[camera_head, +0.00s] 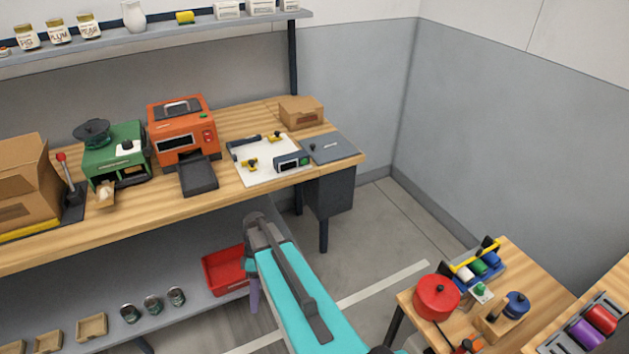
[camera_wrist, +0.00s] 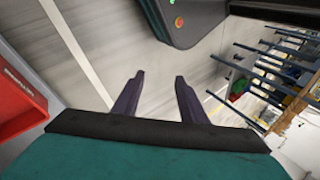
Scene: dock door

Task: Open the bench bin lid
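The bench bin (camera_head: 334,196) is a dark box at the right end of the workbench. Its flat grey lid (camera_head: 338,150) lies shut, about level with the bench top. A small dark knob (camera_head: 313,144) shows near the lid's left side. My gripper (camera_head: 254,296) is low in front of the bench, well below and left of the lid, mostly hidden behind my arm. In the wrist view my gripper (camera_wrist: 157,85) has its two dark fingers apart with nothing between them, above the floor. The bin is not clearly seen in the wrist view.
On the workbench (camera_head: 240,124), a white board (camera_head: 262,176) with tools and a cardboard box (camera_head: 301,112) are close to the lid. A red crate (camera_head: 222,272) on the lower shelf is beside my gripper; it also shows in the wrist view (camera_wrist: 18,98). Floor right of the bin is clear.

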